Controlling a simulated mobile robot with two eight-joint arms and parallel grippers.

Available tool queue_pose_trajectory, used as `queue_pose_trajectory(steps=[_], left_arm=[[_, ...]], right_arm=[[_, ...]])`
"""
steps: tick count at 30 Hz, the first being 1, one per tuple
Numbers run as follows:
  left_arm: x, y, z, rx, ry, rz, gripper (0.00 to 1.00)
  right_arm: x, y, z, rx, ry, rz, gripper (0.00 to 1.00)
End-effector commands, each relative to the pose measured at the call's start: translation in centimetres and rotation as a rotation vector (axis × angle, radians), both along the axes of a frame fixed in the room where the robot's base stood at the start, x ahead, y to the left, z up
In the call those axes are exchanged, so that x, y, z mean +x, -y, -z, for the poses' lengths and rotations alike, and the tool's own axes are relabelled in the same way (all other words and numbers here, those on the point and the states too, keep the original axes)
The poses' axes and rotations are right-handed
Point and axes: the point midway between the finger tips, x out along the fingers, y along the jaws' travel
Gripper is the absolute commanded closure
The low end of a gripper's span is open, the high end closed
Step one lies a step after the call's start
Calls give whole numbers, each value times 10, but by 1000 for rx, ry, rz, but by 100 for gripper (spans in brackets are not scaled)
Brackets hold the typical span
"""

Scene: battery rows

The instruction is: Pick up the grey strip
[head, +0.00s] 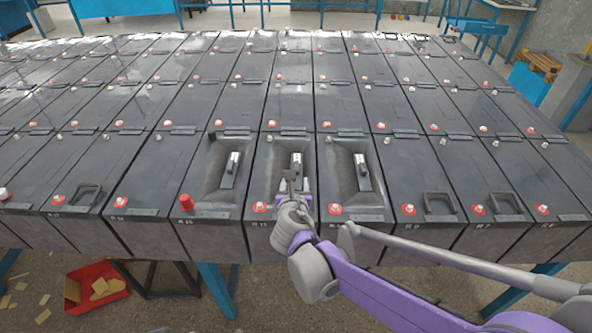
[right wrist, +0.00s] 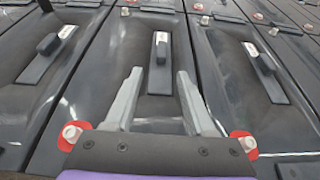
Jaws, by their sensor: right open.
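Three dark grey strips, each with a raised black block and a white label, lie in recesses in the tops of three front-row batteries. In the head view they are the left strip (head: 231,171), the middle strip (head: 297,160) and the right strip (head: 361,171). I cannot tell which one the task means. My right gripper (head: 294,182) is open and empty over the front of the middle battery. In the right wrist view its two fingers (right wrist: 159,78) point toward the middle strip (right wrist: 160,59), one on each side of its near end. My left gripper is not in view.
Rows of dark batteries (head: 290,105) with red-ringed terminals fill the table. A tall red cap (head: 186,202) stands at the left recessed battery's front corner. Black handles (head: 440,204) rise from some neighbouring batteries. A red bin (head: 95,287) is on the floor, lower left.

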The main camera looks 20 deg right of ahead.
Motion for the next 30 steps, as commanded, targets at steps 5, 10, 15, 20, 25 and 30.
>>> queue_pose_trajectory(steps=[5, 10, 15, 20, 25, 30], left_arm=[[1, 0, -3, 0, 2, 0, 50], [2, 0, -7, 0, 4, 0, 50], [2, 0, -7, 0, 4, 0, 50], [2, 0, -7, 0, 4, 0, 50], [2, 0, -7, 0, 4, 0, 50], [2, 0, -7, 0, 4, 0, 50]], right_arm=[[16, 6, 2, 0, 1, 2, 45], [39, 13, 8, 1, 0, 3, 45], [50, 16, 13, 1, 0, 0, 45], [50, 16, 14, 1, 0, 0, 45], [50, 16, 14, 2, 1, 1, 65], [50, 16, 14, 2, 1, 1, 95]])
